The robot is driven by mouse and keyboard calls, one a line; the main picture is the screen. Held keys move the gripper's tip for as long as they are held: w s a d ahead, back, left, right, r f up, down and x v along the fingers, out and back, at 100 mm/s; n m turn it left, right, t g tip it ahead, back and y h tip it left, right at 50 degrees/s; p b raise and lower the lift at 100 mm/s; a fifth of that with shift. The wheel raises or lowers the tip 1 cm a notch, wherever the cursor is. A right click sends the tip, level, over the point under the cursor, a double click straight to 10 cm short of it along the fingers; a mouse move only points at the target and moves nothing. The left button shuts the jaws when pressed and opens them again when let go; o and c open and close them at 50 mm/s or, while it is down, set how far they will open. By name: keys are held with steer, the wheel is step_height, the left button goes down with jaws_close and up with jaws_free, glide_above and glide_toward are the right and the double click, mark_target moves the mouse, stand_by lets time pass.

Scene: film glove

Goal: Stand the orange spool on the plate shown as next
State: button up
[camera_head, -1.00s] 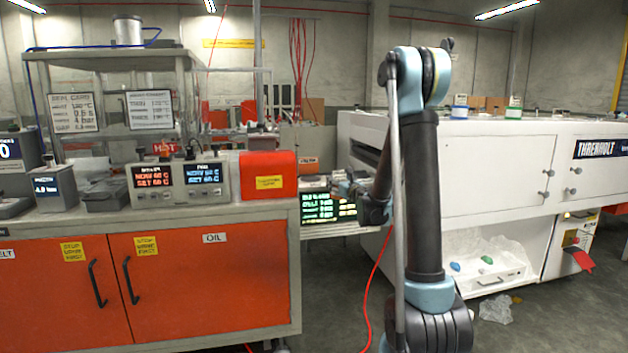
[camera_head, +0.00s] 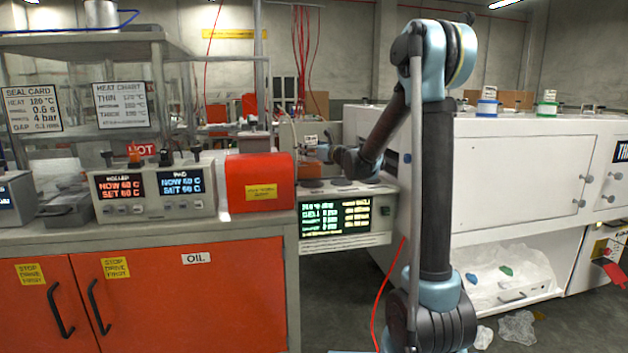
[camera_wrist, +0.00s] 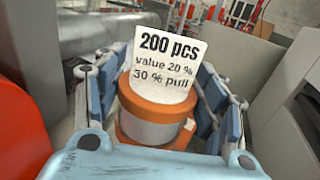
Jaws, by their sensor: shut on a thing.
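The orange spool (camera_wrist: 148,103) is between the blue-padded fingers of my gripper (camera_wrist: 160,95) in the wrist view. It has orange flanges and a pale middle band. A white card on it reads "200 pcs, value 20 %, 30 % pull". In the head view my gripper (camera_head: 325,152) is above the left part of a pale bench unit (camera_head: 390,190). Dark round plates, such as the middle one (camera_head: 343,182), lie on its top. A green-lit display (camera_head: 335,217) is on its front; its text is too small to read surely. I cannot tell whether the spool touches a plate.
A red-orange box (camera_head: 260,183) stands close left of the plates. A control unit (camera_head: 155,190) with two displays is farther left on the counter. A large white machine (camera_head: 525,165) is on the right. A red cable (camera_head: 388,290) hangs below the unit.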

steer(key=shift+d+f, duration=0.2)
steer(key=shift+f, duration=4.25)
steer(key=o, duration=1.2)
steer(key=shift+c, duration=0.2)
